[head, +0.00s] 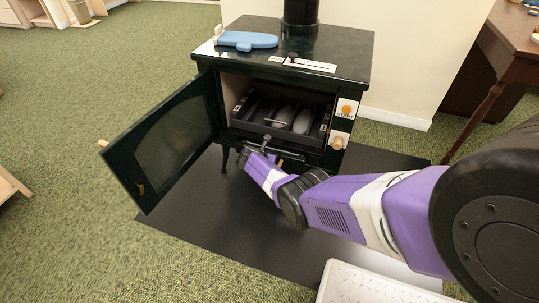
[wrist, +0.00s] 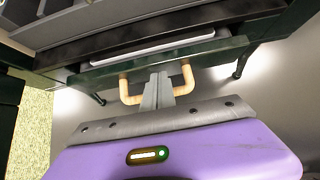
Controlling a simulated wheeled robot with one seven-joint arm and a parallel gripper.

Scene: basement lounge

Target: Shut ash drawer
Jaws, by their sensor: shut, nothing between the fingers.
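The dark green stove (head: 330,95) stands with its glazed door (head: 170,140) swung wide open to the left. The ash drawer (wrist: 205,62) is low in its front, below the firebox. In the wrist view a pale strip shows behind the drawer's front, so it looks partly out. Its pale wooden U-shaped handle (wrist: 187,78) sticks out toward me. My gripper (wrist: 158,78) is shut and empty, its fingertips between the handle's two legs, overlapping its bar and close to the drawer front. Whether they touch is unclear. In the head view my gripper (head: 262,145) partly hides the drawer.
The firebox (head: 290,115) holds several grey pieces. A blue object (head: 247,41) lies on the stove top. A dark floor mat (head: 210,225) lies beneath. A wooden table (head: 510,45) stands at the right, and a white ribbed platform (head: 365,285) is in front.

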